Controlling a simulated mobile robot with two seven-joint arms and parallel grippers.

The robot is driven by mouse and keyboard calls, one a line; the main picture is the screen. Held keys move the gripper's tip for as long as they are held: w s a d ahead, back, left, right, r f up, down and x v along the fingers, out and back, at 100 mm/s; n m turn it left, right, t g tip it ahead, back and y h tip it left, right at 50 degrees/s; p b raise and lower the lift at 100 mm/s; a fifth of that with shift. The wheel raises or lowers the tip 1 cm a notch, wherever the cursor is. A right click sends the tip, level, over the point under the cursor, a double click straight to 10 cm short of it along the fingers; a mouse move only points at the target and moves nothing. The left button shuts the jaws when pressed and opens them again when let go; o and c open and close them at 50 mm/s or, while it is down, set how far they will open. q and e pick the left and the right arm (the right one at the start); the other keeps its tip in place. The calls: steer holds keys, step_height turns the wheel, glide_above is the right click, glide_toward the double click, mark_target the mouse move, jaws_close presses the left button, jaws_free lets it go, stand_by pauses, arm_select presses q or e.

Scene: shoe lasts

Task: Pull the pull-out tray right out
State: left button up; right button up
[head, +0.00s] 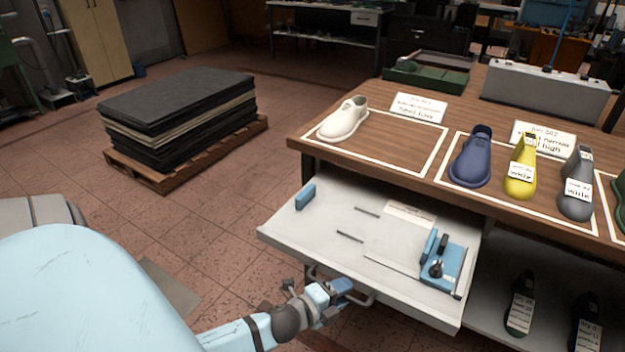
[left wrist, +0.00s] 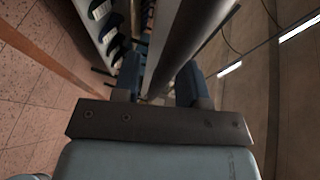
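The pull-out tray (head: 345,250) is a pale grey board that stands well out from under the wooden table's left end. A grey bar handle (head: 370,299) runs along its front edge. My left gripper (head: 341,288) is at this handle. In the left wrist view the handle bar (left wrist: 190,45) passes between the two dark blue fingers (left wrist: 160,85), which lie close on both sides of it. The gripper looks shut on it. The tray bears a blue block (head: 305,196), a blue fixture (head: 443,268) and a paper label (head: 410,214). My right gripper is not in view.
The wooden table (head: 395,172) bears a white shoe last (head: 343,120), coloured lasts, cards, a green tray (head: 425,78) and a grey case (head: 545,93). Dark lasts stand on the lower shelf (head: 490,312). A pallet of black sheets (head: 180,115) stands behind left. The floor between is clear.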

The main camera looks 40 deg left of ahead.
arm_select(q)
steer(key=v, duration=1.3)
steer(key=shift+s, duration=0.3)
steer(key=shift+a, duration=0.1)
